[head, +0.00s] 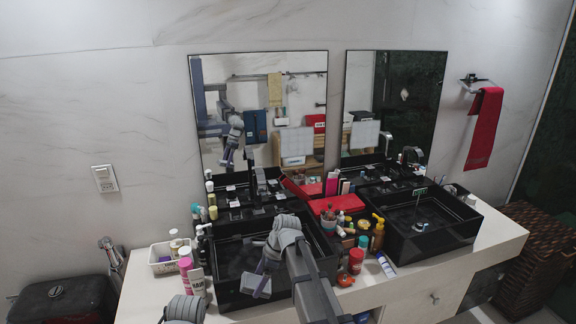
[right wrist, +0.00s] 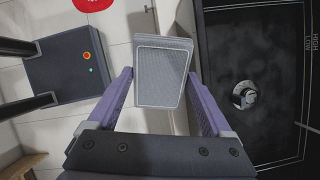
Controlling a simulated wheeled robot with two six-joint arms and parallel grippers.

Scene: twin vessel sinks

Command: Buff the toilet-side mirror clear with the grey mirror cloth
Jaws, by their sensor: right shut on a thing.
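The left mirror (head: 225,75) hangs above the left black sink, on the side of the black fixture at the far left. A pale squarish patch (head: 298,142) shows low on its right side; I cannot tell whether it is haze or a reflection. My right gripper (head: 266,268) is over the left sink, below and apart from the mirror. It is shut on the grey mirror cloth (head: 262,287), which shows as a flat, light-edged pad (right wrist: 162,75) between the fingers in the right wrist view. My left gripper is not in view; only part of its arm shows at the bottom.
The left sink (head: 325,262) and right sink (head: 468,232) are black vessels on a pale counter (head: 505,240). Bottles and a red box (head: 338,205) crowd between them. A white basket (head: 160,265) stands left. The right mirror (head: 425,85) has a similar pale patch.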

